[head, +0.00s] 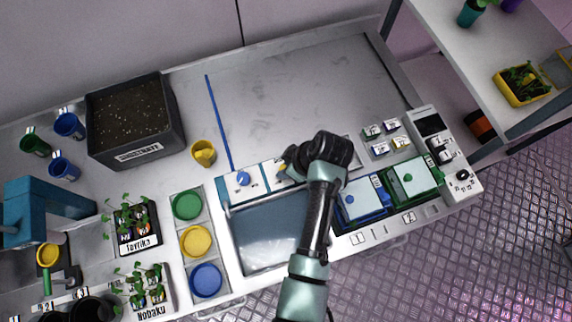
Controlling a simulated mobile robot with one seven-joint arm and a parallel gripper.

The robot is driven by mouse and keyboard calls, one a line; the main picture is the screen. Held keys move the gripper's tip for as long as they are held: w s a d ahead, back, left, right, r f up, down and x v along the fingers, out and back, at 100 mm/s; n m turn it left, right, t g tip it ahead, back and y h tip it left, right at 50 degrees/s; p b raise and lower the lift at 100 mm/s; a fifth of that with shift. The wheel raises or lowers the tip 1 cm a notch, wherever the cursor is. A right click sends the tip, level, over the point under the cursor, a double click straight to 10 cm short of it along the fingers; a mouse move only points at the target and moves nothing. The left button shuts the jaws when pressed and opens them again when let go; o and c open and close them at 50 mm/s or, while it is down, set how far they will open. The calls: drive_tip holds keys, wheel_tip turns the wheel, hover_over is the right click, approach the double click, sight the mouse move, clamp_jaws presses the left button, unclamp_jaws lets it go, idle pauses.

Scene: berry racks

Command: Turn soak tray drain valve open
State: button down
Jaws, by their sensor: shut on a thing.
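The soak tray (265,245) is a grey-blue rectangular basin at the front middle of the bench. A white and teal panel (258,182) runs along its back edge. A blue knob (243,179) sits on the panel's left part, with a thin blue line leading back from it. My gripper (288,163) is low over the panel's right part, shut on a small yellow piece there, which looks like the drain valve handle. My wrist and gripper hide most of this handle, so its turn angle cannot be told. My forearm covers the tray's right side.
A yellow cup (203,153) stands left of the panel. Green, yellow and blue round lids (195,242) line the tray's left. Blue (363,200) and green boxes (413,178) stand right of my arm. The bench behind is clear.

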drive_tip(key=shift+w+n, duration=0.1)
drive_tip(key=shift+n, duration=0.5)
drive_tip(key=shift+g, duration=0.3)
drive_tip(key=c, duration=0.6)
unclamp_jaws()
drive_tip(key=shift+c, duration=0.2)
drive_tip(key=shift+d+r, duration=0.1)
drive_tip(key=shift+r, duration=0.05)
drive_tip(key=b+v, duration=0.2)
drive_tip(key=v, duration=1)
drive_tip(key=shift+d+r, duration=0.2)
drive_tip(key=shift+r, duration=0.05)
